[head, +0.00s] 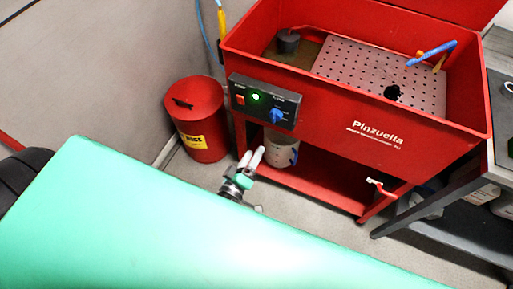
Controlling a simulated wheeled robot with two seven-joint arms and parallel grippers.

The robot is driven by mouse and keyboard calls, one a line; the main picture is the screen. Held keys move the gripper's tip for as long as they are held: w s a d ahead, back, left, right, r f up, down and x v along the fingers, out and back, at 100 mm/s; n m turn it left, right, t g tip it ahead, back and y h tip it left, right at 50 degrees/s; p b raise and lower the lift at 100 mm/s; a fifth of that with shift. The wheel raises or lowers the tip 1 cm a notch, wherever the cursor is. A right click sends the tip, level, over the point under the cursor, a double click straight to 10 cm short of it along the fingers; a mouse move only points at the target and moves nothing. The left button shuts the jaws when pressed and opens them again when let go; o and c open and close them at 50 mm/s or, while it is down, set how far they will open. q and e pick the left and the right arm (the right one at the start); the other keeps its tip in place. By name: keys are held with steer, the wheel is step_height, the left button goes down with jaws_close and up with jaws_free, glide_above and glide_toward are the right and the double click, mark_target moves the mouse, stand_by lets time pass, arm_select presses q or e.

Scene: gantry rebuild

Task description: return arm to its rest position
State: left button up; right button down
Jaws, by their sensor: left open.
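My left gripper (251,157) shows near the middle of the head view, past the edge of a large mint-green surface that looks like part of my own arm. Its two pale fingers point up and away, with a small gap between them and nothing held. The gripper appears in front of the lower shelf of the red parts washer (340,140). The mint-green surface hides much of the arm behind the gripper. My right gripper is not in view.
A red waste bin (200,125) stands left of the washer. A white bucket (281,152) sits on the washer's lower shelf, close behind the gripper. A control box (264,101) juts from the washer's front. A dark bench (440,205) stands at right. Grey floor (310,225) is clear in front.

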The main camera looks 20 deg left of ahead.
arm_select(q)
steer(key=shift+s, duration=0.1)
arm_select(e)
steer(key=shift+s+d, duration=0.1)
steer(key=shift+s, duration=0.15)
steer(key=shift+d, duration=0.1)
